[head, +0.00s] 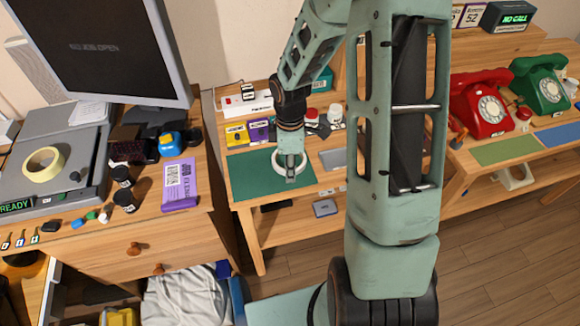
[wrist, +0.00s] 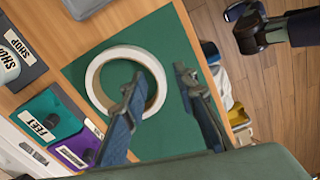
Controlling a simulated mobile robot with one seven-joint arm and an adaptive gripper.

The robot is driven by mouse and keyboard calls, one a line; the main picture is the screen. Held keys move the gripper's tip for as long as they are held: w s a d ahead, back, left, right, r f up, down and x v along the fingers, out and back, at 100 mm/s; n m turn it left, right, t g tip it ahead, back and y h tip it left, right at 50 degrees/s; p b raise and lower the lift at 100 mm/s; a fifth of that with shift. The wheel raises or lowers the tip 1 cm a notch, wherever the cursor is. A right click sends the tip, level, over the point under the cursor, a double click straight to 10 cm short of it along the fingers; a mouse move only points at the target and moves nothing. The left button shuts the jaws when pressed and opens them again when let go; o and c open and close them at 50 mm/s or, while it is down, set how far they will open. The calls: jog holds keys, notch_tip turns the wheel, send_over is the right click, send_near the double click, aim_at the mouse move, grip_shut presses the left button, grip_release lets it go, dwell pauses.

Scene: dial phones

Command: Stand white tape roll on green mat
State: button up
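The white tape roll (head: 276,165) appears to lie flat on the green mat (head: 245,178). In the wrist view, the roll (wrist: 93,84) is a pale ring over the middle of the mat (wrist: 168,35). My gripper (head: 290,178) is above the roll, pointing down. In the wrist view, my gripper (wrist: 158,82) is open and empty. One finger overlaps the right part of the ring, its tip near the hole; the other is outside its right edge. I cannot tell whether either finger touches the roll. My finger hides part of the ring's lower right rim.
A cream tape roll (head: 43,163) lies on the grey machine at left. Purple (wrist: 78,146) and teal (wrist: 50,118) labelled boxes stand beside the mat. A grey item (head: 333,158) is right of the mat. Red (head: 482,105) and green (head: 540,85) phones stand far right.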

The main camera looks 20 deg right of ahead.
notch_tip(320, 180, up, 12)
jog(key=p, duration=0.1)
jog(key=shift+r+p, duration=0.2)
jog(key=shift+p, duration=0.2)
dwell(0.4)
